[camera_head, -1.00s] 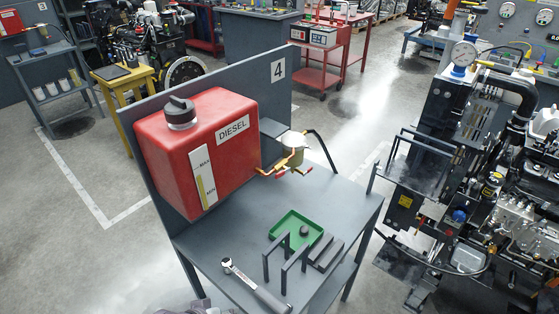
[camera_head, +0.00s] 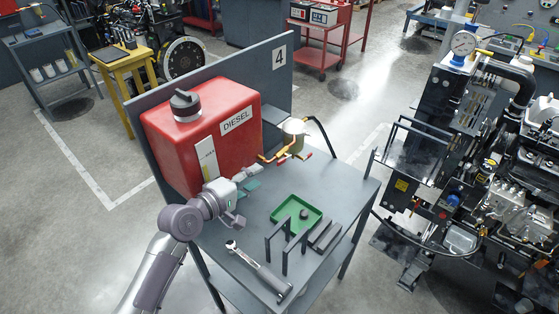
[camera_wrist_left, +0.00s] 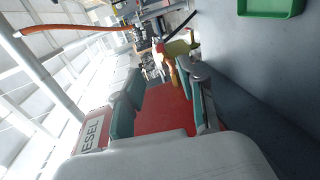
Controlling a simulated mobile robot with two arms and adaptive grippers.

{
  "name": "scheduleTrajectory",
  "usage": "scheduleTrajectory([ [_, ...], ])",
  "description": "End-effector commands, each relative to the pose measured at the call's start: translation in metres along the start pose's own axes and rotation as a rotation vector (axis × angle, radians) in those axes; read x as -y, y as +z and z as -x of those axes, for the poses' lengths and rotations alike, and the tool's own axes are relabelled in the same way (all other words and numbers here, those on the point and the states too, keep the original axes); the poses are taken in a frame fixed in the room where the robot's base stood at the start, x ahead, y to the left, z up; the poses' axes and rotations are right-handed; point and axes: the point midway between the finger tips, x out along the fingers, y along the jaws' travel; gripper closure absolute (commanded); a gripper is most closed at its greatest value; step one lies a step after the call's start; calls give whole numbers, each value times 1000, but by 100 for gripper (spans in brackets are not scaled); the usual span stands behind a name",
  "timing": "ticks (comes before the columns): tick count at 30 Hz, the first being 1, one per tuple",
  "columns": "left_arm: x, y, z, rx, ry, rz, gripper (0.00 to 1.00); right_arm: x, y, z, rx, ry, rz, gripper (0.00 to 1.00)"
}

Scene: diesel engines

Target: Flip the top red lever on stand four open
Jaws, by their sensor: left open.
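Stand four (camera_head: 335,190) is a grey table with a back panel marked 4, carrying a red diesel tank (camera_head: 165,140). Right of the tank, brass pipework with small red levers (camera_head: 281,162) sits beside a pale filter bowl (camera_head: 294,138). The levers are too small to tell which is the top one or how each is turned. My left gripper (camera_head: 256,178) is in front of the tank, left of the levers and apart from them. Its teal fingers are open and empty. In the left wrist view, the gripper (camera_wrist_left: 165,92) has the brass pipework (camera_wrist_left: 173,72) beyond its fingertips.
A green tray (camera_head: 286,205) with a dark round part, black upright brackets (camera_head: 285,250) and a ratchet wrench (camera_head: 258,268) are on the tabletop. A black hose loops behind the filter. A diesel engine (camera_head: 490,190) stands to the right, across a gap of floor.

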Motion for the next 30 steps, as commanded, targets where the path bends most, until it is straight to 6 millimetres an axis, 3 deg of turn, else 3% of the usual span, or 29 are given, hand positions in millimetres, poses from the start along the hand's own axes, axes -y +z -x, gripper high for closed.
scheduleTrajectory([
  [9, -2, 0, -69, 0, -1, -1, 59, -8, 0, 15, 1, 9, 0, 60],
  [15, 0, 0, -96, 1, -2, -3, 59, -9, 0, 16, 2, 10, 0, 60],
  [28, 1, 0, -107, 0, -2, -5, 59, -8, 0, 17, 1, 9, 1, 60],
  [30, 1, 0, -107, 0, -3, -5, 68, -8, 0, 17, 1, 9, 1, 60],
])
